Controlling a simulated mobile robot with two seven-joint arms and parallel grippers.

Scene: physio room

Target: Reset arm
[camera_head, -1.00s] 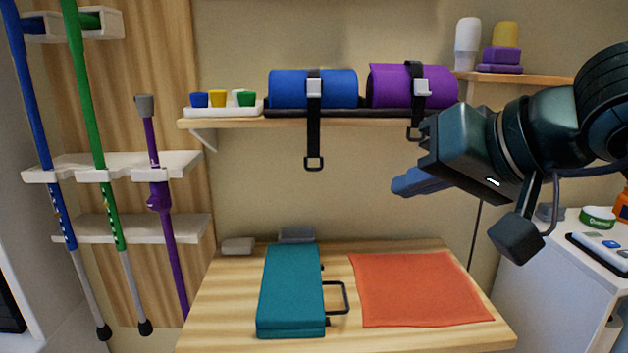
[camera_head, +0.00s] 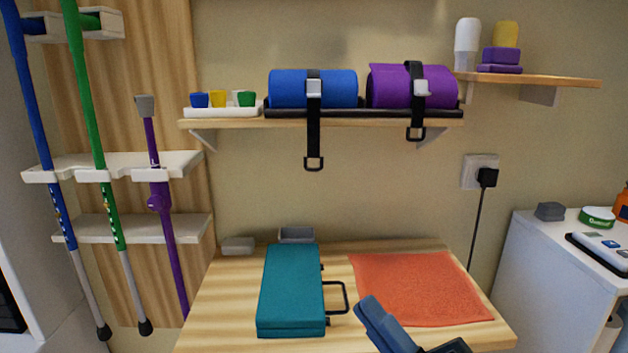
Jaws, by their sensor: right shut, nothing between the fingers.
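My right gripper (camera_head: 371,308) shows at the bottom of the head view, its blue-grey fingers shut and empty. It overlaps the near edge of the wooden table (camera_head: 230,313) and the lower edge of the orange cloth (camera_head: 415,285) in the picture. The rest of my right arm is mostly cut off by the bottom edge. A teal case (camera_head: 291,285) with a black handle lies just left of the gripper. My left gripper is not in view.
A shelf above holds a blue roll (camera_head: 290,89) and a purple roll (camera_head: 392,86) with hanging straps. Blue, green and purple poles (camera_head: 160,200) stand in a rack at left. A white cabinet (camera_head: 545,270) stands at right.

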